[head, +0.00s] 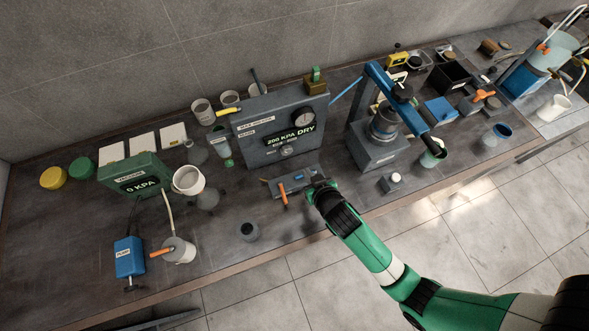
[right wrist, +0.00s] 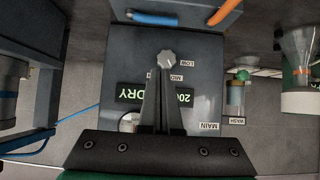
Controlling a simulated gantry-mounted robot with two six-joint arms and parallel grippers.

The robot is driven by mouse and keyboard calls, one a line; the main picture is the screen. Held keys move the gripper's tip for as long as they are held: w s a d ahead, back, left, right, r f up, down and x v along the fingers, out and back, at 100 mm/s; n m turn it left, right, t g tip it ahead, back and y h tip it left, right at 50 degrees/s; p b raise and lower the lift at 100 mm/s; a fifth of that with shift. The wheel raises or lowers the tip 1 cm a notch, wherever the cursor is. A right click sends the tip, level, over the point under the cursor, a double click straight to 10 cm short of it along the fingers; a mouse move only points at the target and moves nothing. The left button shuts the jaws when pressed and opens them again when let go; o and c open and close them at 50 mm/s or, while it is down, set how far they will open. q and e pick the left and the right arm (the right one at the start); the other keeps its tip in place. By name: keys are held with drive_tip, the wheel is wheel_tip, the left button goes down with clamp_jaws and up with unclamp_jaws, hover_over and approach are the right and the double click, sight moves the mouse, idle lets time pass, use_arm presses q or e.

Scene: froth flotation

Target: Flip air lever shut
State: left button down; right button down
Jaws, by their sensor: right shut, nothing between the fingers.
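An orange lever (head: 282,192) sticks out toward the front from a low grey valve block (head: 270,184) on the bench. Part of an orange lever (right wrist: 224,12) also shows at the top edge of the right wrist view. My right gripper (head: 313,186) is just right of the valve block, apart from the orange lever in the picture. In the right wrist view its fingers (right wrist: 162,78) are shut with nothing between them. They point toward a grey knob (right wrist: 167,60) marked LOW and MID on the panel. Contact with the knob cannot be told. My left gripper is out of view.
The grey panel (head: 258,118) reading 200 KPA DRY stands behind the valve block. A blue-armed press (head: 376,152) stands to the right. A second orange lever (head: 161,252) is on a canister at the left. A small dark cup (head: 248,231) stands in front, with bare bench around it.

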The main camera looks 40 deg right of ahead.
sight(301, 177)
drive_tip(key=b+x, duration=0.6)
drive_tip(key=x, duration=0.3)
drive_tip(key=shift+w+f, duration=0.1)
drive_tip(key=shift+f, duration=0.1)
drive_tip(key=shift+s+a+f, duration=0.25)
drive_tip(key=shift+s+f, duration=0.25)
drive_tip(key=shift+f, duration=0.05)
drive_tip(key=shift+s+a+f, duration=0.2)
drive_tip(key=shift+s+f, duration=0.25)
drive_tip(key=shift+f, duration=0.05)
drive_tip(key=shift+s+a+f, duration=0.15)
drive_tip(key=shift+s+f, duration=0.05)
drive_tip(key=shift+s, duration=0.05)
drive_tip(key=shift+s+r+p, duration=0.1)
drive_tip(key=shift+s+p, duration=0.05)
drive_tip(key=shift+p, duration=0.2)
drive_tip(key=shift+n+y, duration=0.4)
